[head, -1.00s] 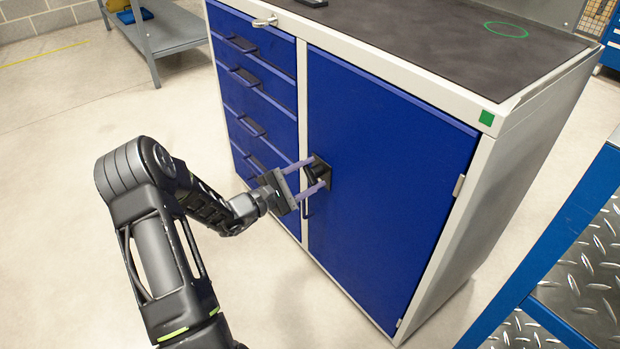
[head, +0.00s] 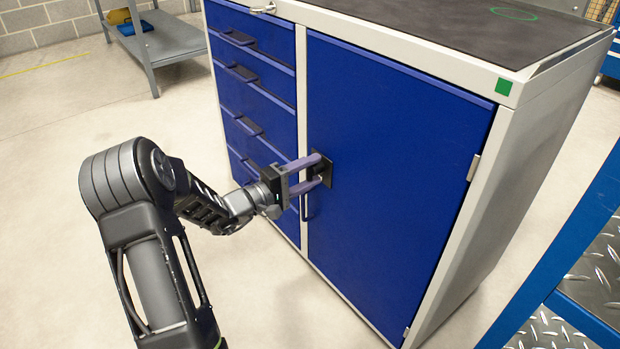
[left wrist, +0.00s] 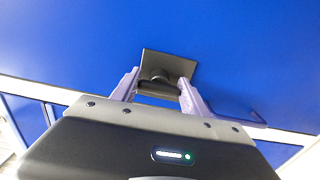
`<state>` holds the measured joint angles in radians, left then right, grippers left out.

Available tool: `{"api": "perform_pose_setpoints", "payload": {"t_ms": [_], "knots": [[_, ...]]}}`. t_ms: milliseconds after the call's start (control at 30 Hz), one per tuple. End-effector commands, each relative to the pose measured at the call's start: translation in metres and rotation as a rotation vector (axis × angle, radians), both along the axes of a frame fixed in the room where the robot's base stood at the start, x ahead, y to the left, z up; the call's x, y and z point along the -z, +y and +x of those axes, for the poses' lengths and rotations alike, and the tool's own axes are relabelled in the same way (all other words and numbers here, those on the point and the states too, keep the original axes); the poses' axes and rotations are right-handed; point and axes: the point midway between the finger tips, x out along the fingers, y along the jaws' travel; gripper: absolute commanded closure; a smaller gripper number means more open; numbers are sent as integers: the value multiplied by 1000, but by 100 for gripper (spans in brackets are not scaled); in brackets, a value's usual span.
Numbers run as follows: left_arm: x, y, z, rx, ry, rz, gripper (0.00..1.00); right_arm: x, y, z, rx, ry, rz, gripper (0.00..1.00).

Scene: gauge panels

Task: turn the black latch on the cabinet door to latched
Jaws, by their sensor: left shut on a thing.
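The black latch (head: 328,167) sits on a dark square plate near the left edge of the blue cabinet door (head: 400,190). In the left wrist view the latch plate (left wrist: 180,66) and a dark rounded knob part show between the fingers. My left gripper (head: 318,171) is shut on the latch, one purple finger above and one below in the head view. The fingers also show in the left wrist view (left wrist: 158,92). They hide much of the latch, so I cannot tell its exact angle. The door looks closed. My right gripper is not in view.
A door handle (head: 306,207) hangs just below the latch. Blue drawers (head: 250,90) with dark pulls stand left of the door. A blue frame with metal tread plates (head: 590,270) is at the right. Open floor lies before the cabinet.

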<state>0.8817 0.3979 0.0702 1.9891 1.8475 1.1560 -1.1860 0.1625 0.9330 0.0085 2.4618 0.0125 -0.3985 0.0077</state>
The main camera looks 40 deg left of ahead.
Motion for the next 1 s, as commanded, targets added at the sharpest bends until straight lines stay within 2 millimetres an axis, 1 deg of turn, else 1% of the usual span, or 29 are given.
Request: {"api": "perform_pose_setpoints", "payload": {"t_ms": [100, 467, 500, 767, 1000], "knots": [[1, 0, 0, 0, -5, 18, 88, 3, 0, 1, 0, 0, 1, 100], [1, 0, 0, 1, -5, 25, 88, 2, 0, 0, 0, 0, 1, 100], [1, 0, 0, 1, -5, 25, 46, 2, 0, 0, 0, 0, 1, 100], [0, 0, 0, 1, -6, 22, 25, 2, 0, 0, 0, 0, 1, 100], [0, 0, 0, 0, -5, 21, 25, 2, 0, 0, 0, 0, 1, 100]]}}
